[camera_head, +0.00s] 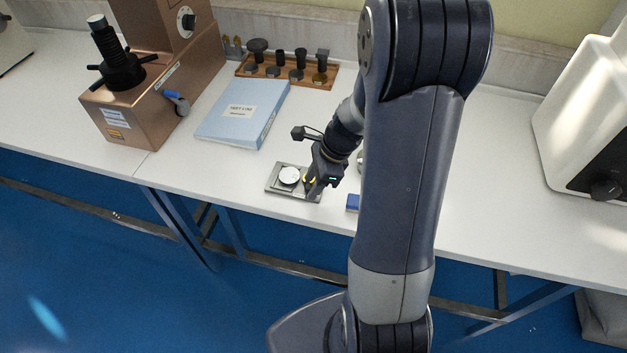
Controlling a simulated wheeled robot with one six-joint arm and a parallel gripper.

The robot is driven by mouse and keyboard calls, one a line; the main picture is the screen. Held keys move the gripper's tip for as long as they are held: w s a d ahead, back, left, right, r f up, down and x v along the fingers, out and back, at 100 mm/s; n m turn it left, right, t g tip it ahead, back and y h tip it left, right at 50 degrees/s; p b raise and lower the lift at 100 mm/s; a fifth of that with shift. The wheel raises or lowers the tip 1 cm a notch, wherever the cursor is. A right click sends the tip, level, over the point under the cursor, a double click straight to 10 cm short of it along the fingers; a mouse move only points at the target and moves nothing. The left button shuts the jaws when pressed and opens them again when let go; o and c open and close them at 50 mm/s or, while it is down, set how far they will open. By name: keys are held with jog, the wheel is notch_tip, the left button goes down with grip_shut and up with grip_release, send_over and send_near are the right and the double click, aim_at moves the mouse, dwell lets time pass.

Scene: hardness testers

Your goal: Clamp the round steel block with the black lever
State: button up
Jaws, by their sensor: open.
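The round steel block (289,175) is a pale disc lying on a small grey plate (275,188) near the front edge of the white table. My gripper (312,188) is over the right part of the plate, just right of the disc, pointing down. It is open. A small yellow part shows beside its fingers. The black lever cannot be made out; my gripper and wrist cover that part of the plate. Whether the fingers touch anything cannot be told.
A blue box (243,112) lies behind and left of the plate. A wooden tray (322,84) with several black-topped pieces is at the back. A copper-coloured tester (150,100) stands left, a white machine (590,110) right. A small blue block (353,203) lies right of my gripper.

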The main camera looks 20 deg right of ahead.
jog(key=shift+c, duration=0.2)
grip_shut()
